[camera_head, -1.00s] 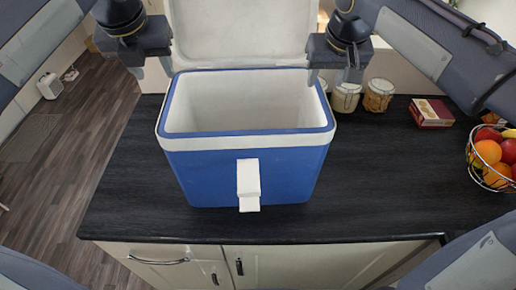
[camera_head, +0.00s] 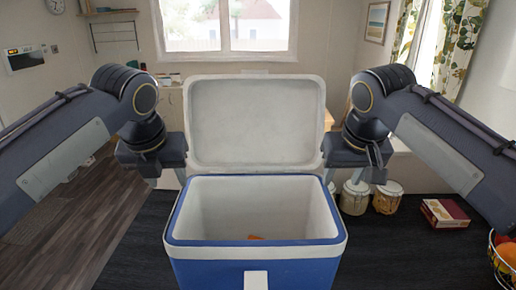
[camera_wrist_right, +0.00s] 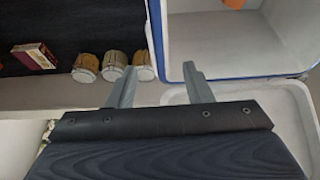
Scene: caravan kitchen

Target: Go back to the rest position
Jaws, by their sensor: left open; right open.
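A blue and white cooler box (camera_head: 255,262) stands on the dark counter with its white lid (camera_head: 256,122) raised open. A small orange item (camera_head: 255,237) shows on the floor inside it, and an orange thing (camera_wrist_right: 234,3) also shows inside the box in the right wrist view. My left gripper (camera_head: 168,180) is open and empty, left of the lid. My right gripper (camera_head: 352,180) is open and empty, right of the lid and near the jars. In the right wrist view my right gripper's fingers (camera_wrist_right: 160,88) are spread, with nothing between them.
Several lidded jars (camera_head: 355,197) stand right of the cooler. A dark red box (camera_head: 444,213) lies farther right on the counter. A wire fruit basket (camera_head: 504,262) is at the right edge. A window (camera_head: 228,25) is in the back wall.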

